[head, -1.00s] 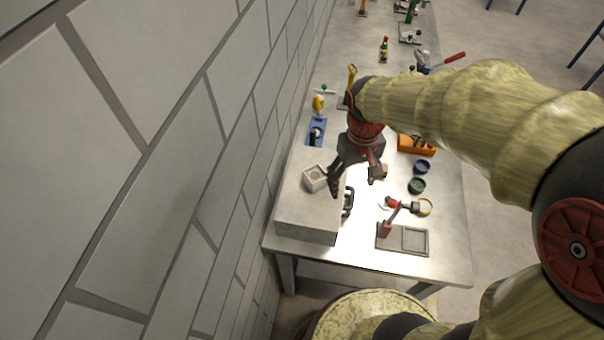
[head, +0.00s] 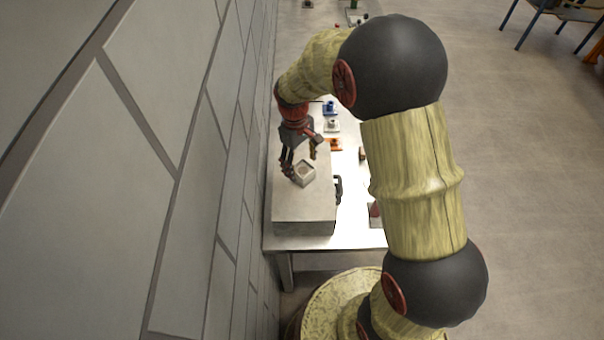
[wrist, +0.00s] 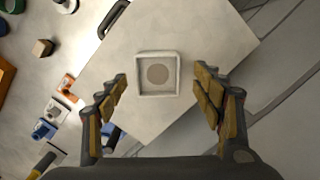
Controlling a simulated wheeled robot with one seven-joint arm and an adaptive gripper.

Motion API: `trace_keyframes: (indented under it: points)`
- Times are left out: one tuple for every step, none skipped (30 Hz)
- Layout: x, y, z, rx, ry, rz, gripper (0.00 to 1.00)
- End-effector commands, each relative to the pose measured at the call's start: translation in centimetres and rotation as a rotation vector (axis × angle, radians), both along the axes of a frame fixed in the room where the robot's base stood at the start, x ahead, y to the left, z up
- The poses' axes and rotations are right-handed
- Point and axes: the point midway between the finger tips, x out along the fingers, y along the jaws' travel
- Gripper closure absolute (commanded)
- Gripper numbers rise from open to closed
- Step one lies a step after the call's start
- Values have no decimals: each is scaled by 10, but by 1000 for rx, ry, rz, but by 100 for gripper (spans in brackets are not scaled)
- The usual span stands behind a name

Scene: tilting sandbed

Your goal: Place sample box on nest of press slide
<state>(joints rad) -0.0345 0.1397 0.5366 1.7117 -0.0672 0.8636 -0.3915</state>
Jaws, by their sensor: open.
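The sample box (head: 304,173) is a small pale square tray with a round sandy patch inside. It sits on a raised grey block (head: 302,207) at the wall side of the table. My gripper (head: 302,162) is open and empty, pointing down over the box. In the wrist view the box (wrist: 158,92) lies between the two spread fingers, with a gap on each side. I cannot tell how high the fingertips are above the block. A grey plate with a red part (head: 375,211) shows at the table's right, mostly hidden behind my arm. I cannot clearly make out the press slide's nest.
A dark handle (head: 338,189) stands on the block's right side. Blue (head: 329,107), white (head: 332,125) and orange (head: 334,144) fixtures stand farther along the table. The brick wall (head: 180,180) runs close along the left. My arm hides much of the table's right side.

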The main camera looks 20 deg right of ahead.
Motion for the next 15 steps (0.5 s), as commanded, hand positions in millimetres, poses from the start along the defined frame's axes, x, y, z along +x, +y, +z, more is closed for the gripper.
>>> trace_keyframes:
  points:
    - [-1,-1,-8,0,4,-1,33]
    - [-1,-2,-13,0,4,-1,33]
    - [-1,-3,-19,0,4,-1,33]
    - [-1,-3,-23,0,4,-1,33]
    - [-1,-3,-27,0,4,-1,33]
    - [-2,-3,-31,-1,3,-1,33]
    - [-2,-3,-34,-1,3,-1,33]
    - [-2,-3,-36,0,2,-1,33]
    - [-2,-3,-38,0,1,-1,33]
    - [-2,-3,-39,0,1,-1,33]
    - [-2,-3,-39,0,0,-1,33]
    - [-2,-3,-40,0,0,-1,33]
    - [-2,-3,-40,0,0,-1,33]
    - [-2,-3,-39,0,0,-1,33]
    - [-2,-3,-39,0,0,-1,33]
